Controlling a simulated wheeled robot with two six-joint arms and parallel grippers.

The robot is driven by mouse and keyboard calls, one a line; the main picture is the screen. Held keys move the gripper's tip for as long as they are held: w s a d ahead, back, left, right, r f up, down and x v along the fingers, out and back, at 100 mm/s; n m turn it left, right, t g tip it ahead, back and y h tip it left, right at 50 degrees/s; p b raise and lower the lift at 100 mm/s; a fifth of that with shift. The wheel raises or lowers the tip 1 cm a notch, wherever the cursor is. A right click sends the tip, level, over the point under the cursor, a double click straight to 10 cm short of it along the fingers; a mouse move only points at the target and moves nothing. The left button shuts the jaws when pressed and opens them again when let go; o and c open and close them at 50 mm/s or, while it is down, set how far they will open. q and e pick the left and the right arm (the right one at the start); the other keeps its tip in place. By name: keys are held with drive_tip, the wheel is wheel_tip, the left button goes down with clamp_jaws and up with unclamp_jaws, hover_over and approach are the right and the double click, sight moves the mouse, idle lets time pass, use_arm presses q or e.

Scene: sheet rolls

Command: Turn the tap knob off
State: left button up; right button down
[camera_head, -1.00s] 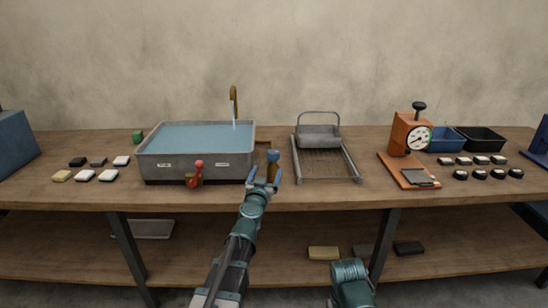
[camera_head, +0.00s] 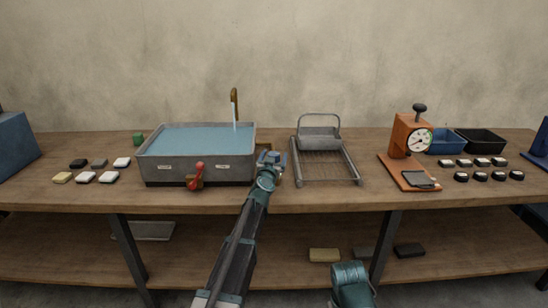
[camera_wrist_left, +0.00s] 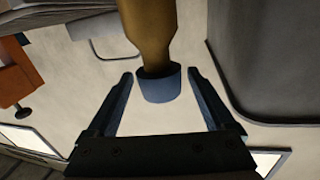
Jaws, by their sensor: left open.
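The tap's brass spout (camera_head: 235,106) rises behind the sink (camera_head: 165,171), and a stream of water runs from it. The sink is full of water. The tap knob, a brass post with a blue cap, stands just right of the sink; in the head view my left gripper (camera_head: 272,158) covers most of it. In the left wrist view the blue cap (camera_wrist_left: 158,86) and brass body (camera_wrist_left: 148,35) sit between the two open fingers, with gaps on both sides. A red valve (camera_head: 197,177) is on the sink's front.
A wire rack (camera_head: 322,165) stands close right of the left gripper. An orange scale (camera_head: 405,135), blue bin (camera_head: 442,143) and black bin (camera_head: 480,141) are farther right.

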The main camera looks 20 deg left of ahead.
use_arm(q)
drive_tip(key=shift+c, duration=0.3)
drive_tip(key=c, duration=1.3)
